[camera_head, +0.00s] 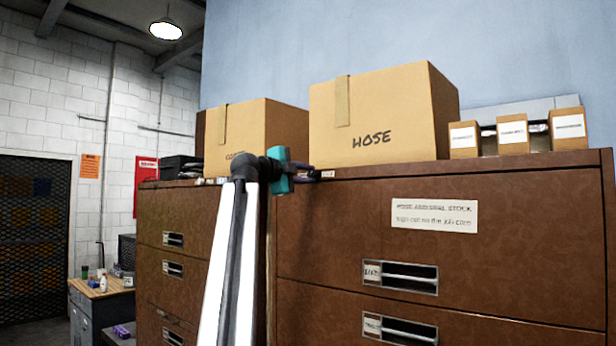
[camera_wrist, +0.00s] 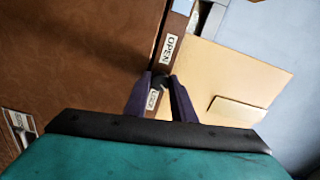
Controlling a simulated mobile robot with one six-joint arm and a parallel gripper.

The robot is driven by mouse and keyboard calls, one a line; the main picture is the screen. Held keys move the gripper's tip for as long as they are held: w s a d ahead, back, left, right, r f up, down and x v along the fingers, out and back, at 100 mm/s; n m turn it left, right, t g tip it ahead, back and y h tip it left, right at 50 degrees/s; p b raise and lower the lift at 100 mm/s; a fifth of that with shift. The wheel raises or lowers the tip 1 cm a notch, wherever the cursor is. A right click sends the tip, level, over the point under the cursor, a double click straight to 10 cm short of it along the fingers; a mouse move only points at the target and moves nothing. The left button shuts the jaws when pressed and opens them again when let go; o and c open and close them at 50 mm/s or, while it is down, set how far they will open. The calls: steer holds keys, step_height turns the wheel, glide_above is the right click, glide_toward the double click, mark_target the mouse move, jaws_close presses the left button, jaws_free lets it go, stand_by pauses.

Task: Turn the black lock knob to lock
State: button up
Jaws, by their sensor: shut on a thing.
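The black lock knob (camera_wrist: 160,81) shows as a small dark shape between the purple fingertips of my gripper (camera_wrist: 161,84) in the wrist view. My gripper is shut on it. A white label reading OPEN (camera_wrist: 172,48) lies above the knob in that view, and a second label, apparently LOCK (camera_wrist: 152,99), lies below it, partly between the fingers. Most of the knob is hidden by the fingers, so its exact angle is unclear. In the head view my gripper (camera_head: 313,174) is at the top left edge of the right brown cabinet (camera_head: 330,235), and the knob cannot be made out.
A large HOSE box (camera_head: 375,115) stands on the right cabinet, close behind my gripper. Another cardboard box (camera_head: 250,135) sits to its left. Small labelled boxes (camera_head: 512,133) stand at the right. A left brown cabinet (camera_head: 185,215) is beside my arm. A workbench (camera_head: 100,290) stands farther left.

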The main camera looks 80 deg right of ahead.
steer(key=shift+s+a+f+m, duration=0.1)
steer(key=shift+f+m, duration=0.15)
steer(key=shift+m, duration=0.65)
steer(key=o, duration=1.1)
steer(key=shift+a+r, duration=0.15)
steer(key=shift+a, duration=0.05)
steer(key=shift+c, duration=0.2)
steer(key=shift+d, duration=0.1)
